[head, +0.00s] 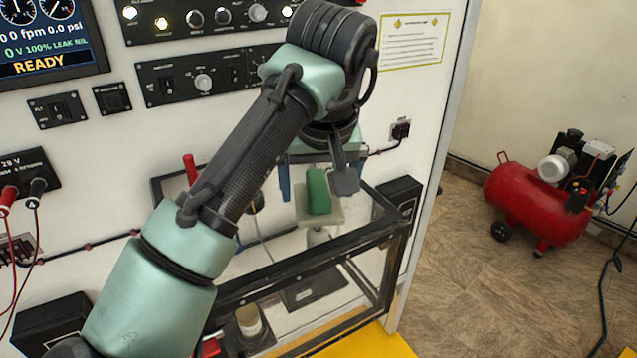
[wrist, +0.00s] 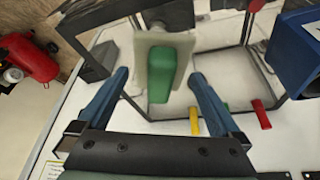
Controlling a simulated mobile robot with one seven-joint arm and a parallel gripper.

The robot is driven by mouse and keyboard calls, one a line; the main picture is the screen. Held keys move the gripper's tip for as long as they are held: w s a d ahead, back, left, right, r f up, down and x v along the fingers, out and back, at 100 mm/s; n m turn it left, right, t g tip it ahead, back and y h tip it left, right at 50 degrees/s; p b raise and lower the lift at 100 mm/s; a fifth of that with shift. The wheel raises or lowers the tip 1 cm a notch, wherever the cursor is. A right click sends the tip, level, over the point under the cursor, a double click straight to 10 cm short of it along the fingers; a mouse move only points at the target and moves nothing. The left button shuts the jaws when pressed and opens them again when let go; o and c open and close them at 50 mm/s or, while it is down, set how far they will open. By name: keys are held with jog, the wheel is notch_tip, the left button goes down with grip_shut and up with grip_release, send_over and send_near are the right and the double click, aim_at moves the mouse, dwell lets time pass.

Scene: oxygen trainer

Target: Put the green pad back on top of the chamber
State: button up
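The green pad (head: 318,191) stands on a small pale plate (head: 330,214) above the chamber (head: 380,232), a clear box with a dark frame. In the wrist view the pad (wrist: 162,75) shows ahead of the fingers, with the plate (wrist: 142,45) behind it. My gripper (head: 319,186) is open, with one blue finger on each side of the pad. In the wrist view gaps show between the pad and both fingers, and nothing is held. Part of the right finger is hidden by a grey arm part in the head view.
A red handle (head: 190,168) rises left of my arm; a yellow handle (wrist: 194,121) shows in the wrist view. A blue box (wrist: 292,55) is at the wrist view's right. The control panel (head: 210,82) stands behind. A red compressor (head: 535,200) is on the floor right.

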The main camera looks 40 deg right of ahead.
jog(key=shift+r, duration=0.15)
jog(key=b+v, duration=0.1)
jog(key=v, duration=1.1)
jog(key=shift+b, duration=0.35)
